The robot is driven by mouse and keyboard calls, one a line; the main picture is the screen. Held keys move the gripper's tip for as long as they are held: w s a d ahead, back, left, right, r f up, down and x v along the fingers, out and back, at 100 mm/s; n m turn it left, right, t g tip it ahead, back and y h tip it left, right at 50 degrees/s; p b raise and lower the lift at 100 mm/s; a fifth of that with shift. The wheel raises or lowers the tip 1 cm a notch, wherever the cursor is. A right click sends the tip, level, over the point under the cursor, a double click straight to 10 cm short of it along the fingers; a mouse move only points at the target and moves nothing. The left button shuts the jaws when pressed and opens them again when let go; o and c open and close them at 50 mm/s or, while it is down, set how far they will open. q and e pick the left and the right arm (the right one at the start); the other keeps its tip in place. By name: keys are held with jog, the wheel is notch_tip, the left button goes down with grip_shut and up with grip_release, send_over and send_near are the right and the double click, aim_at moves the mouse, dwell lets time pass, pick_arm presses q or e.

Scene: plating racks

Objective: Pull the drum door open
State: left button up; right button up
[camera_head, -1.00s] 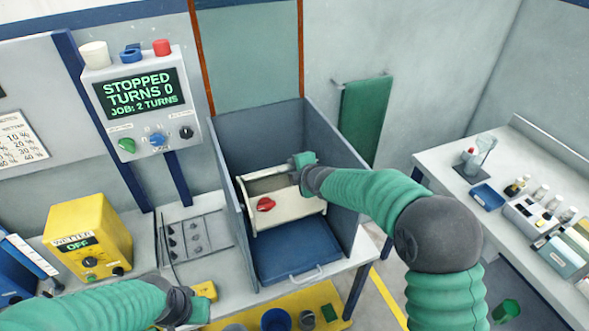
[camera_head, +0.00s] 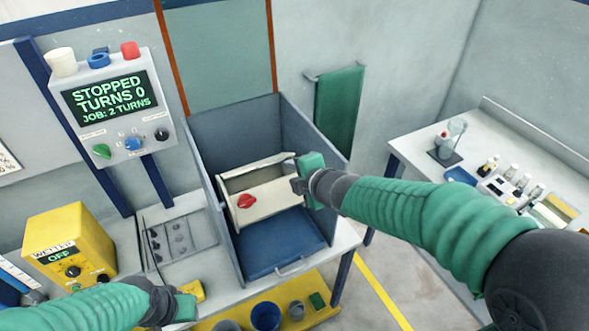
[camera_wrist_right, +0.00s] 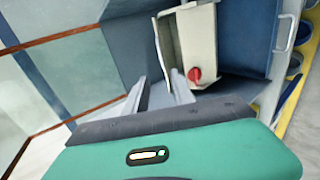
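The drum (camera_head: 272,201) is a cream box with a red knob (camera_head: 246,201) on its front, set inside a grey open-topped cabinet (camera_head: 214,222). A thin cream flap (camera_head: 256,165) along its top stands apart from the front panel, with a dark gap between. My right gripper (camera_head: 297,181) is at the drum's right end. In the right wrist view its two fingers (camera_wrist_right: 160,92) are spread with nothing clearly between them, and the drum (camera_wrist_right: 201,45) is just beyond; contact cannot be told. My left gripper (camera_head: 184,306) is low at the left, its fingertips unclear.
A blue tray (camera_head: 278,247) lies in front of the drum. The cabinet's side walls stand close around the drum. A control panel (camera_head: 112,105) reads STOPPED, TURNS 0. A yellow box (camera_head: 68,245) stands at left. A bench (camera_head: 420,150) with bottles is at right.

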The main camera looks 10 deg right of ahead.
aim_at(258, 165)
jog(key=shift+c, duration=0.4)
